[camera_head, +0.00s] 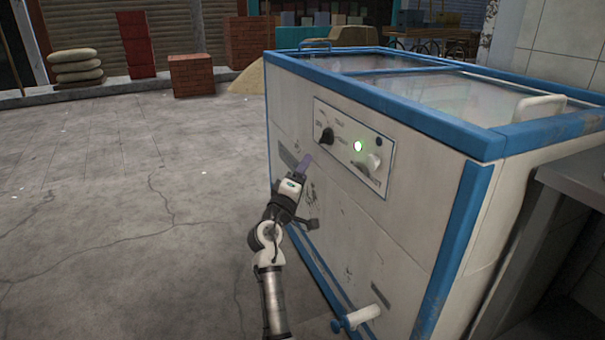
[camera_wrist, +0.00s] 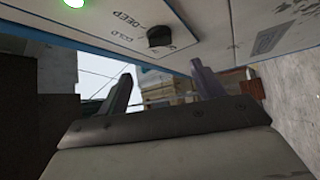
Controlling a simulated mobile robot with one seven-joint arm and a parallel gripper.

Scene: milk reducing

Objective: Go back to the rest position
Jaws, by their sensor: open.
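My gripper (camera_head: 303,166) is in front of the white and blue freezer (camera_head: 370,240), just below the left end of its control panel (camera_head: 330,115). In the wrist view my gripper (camera_wrist: 160,85) has its two fingers spread apart with nothing between them. Whether a fingertip touches the freezer front I cannot tell.
A valve with a pale pipe (camera_head: 362,317) sticks out low on the freezer front. A grey metal counter (camera_head: 577,180) stands close at the right. Brick stacks (camera_head: 191,75) and piled sacks (camera_head: 76,67) are at the back left. The paved floor (camera_head: 110,200) at the left is clear.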

